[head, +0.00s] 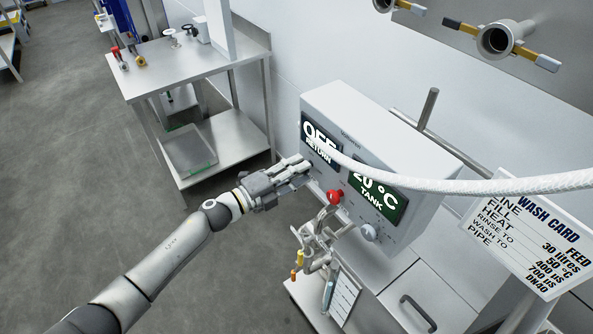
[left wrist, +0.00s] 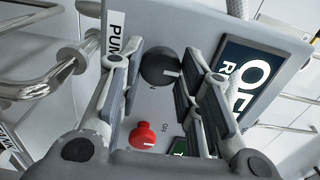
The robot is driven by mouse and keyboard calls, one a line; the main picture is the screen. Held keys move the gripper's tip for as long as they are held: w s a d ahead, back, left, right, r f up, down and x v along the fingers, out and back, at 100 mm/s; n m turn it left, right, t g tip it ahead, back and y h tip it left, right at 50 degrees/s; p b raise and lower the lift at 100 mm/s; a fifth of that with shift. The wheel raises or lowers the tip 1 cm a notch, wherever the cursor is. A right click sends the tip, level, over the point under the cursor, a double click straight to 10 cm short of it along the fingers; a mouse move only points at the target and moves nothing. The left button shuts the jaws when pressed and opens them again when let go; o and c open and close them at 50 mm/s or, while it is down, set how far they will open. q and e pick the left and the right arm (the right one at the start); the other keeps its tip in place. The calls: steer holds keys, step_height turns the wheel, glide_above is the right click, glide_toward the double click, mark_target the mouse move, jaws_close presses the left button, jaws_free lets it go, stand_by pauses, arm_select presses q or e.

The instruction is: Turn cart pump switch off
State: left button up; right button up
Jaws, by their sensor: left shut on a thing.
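The cart's grey control box (head: 345,115) carries a screen reading OFF RETURN (head: 321,142) and a screen reading 20 °C TANK (head: 377,192). My left gripper (head: 302,170) is at the left lower part of the box's front. In the left wrist view, the black round pump switch (left wrist: 160,66) lies between the fingers, and the gripper is shut on it. It has a short white mark on its face. A PUMP label, partly cut, is beside it. The gripper hides the switch in the head view. My right gripper is not in view.
A red knob (head: 334,196) and a grey knob (head: 370,232) are on the box's front. Clamps (head: 318,250) hang below them. A white hose (head: 470,187) crosses in front of the box. A wash card (head: 533,230) stands right. A steel table (head: 190,70) is behind left.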

arm_select(q)
steer(key=o, duration=1)
steer(key=v, duration=1.2)
